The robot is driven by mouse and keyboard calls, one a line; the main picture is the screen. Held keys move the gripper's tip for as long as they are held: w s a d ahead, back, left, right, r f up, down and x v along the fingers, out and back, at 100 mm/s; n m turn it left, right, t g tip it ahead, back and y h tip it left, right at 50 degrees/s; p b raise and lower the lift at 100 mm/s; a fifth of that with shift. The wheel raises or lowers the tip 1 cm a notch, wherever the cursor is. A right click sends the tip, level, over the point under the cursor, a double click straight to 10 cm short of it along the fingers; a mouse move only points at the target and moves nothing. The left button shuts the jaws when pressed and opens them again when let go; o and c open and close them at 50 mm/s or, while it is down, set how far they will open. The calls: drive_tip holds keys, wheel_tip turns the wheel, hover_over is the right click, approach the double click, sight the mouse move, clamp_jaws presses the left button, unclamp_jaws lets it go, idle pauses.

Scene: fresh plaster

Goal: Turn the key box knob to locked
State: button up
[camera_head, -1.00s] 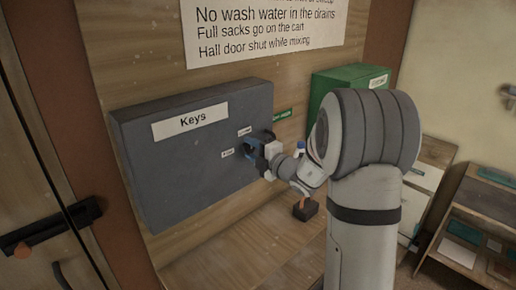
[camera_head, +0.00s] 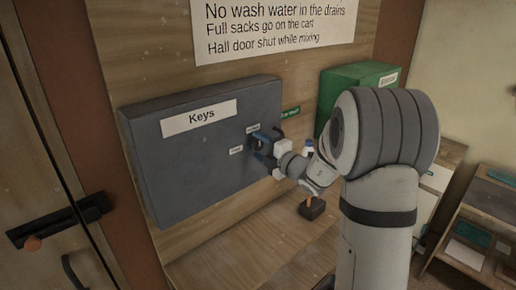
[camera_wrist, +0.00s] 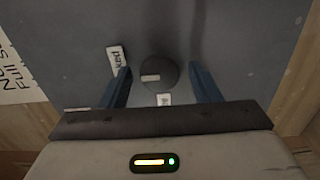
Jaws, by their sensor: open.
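The grey key box (camera_head: 190,170), labelled "Keys", hangs on the wooden board. Its dark round knob (camera_wrist: 165,70) shows in the wrist view with a small pale mark on its face, lower left of centre. A pale label partly reading "ked" (camera_wrist: 118,58) lies to the knob's left, and another small label (camera_wrist: 163,99) lies below it. I cannot tell which label the mark points to. My gripper (camera_wrist: 158,74) is open, with one blue finger on each side of the knob and visible gaps between. In the head view my gripper (camera_head: 261,146) is at the box's right part and hides the knob.
A green box (camera_head: 350,82) is on the board to the right, behind my arm. A small dark block with an orange part (camera_head: 311,208) is below my wrist. A door with a dark latch (camera_head: 60,220) is at the left. Shelves (camera_head: 470,235) stand at the right.

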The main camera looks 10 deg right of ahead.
drive_tip(key=b+v, duration=0.2)
drive_tip(key=v, duration=0.5)
drive_tip(key=shift+s+d, duration=0.2)
drive_tip(key=shift+s, duration=0.15)
drive_tip(key=s+a+f+n+g+b, duration=0.25)
drive_tip(key=s+a+n+g, duration=0.3)
drive_tip(key=s+n, duration=0.5)
drive_tip(key=s+a+f+n+g+b, duration=0.1)
drive_tip(key=s+a+f+n+g, duration=0.5)
drive_tip(key=n, duration=0.8)
drive_tip(key=s+d+f+n+h+b, duration=0.1)
drive_tip(key=s+d+n+h, duration=0.3)
drive_tip(key=n, duration=0.7)
drive_tip(key=s+d+f+n+h+b, duration=0.1)
drive_tip(key=s+d+n+h, duration=0.3)
drive_tip(key=s+n, duration=0.5)
drive_tip(key=shift+d+f+n+h+b, duration=0.3)
drive_tip(key=shift+f+n+h, duration=0.4)
drive_tip(key=shift+n, duration=1.05)
drive_tip(key=shift+g, duration=0.25)
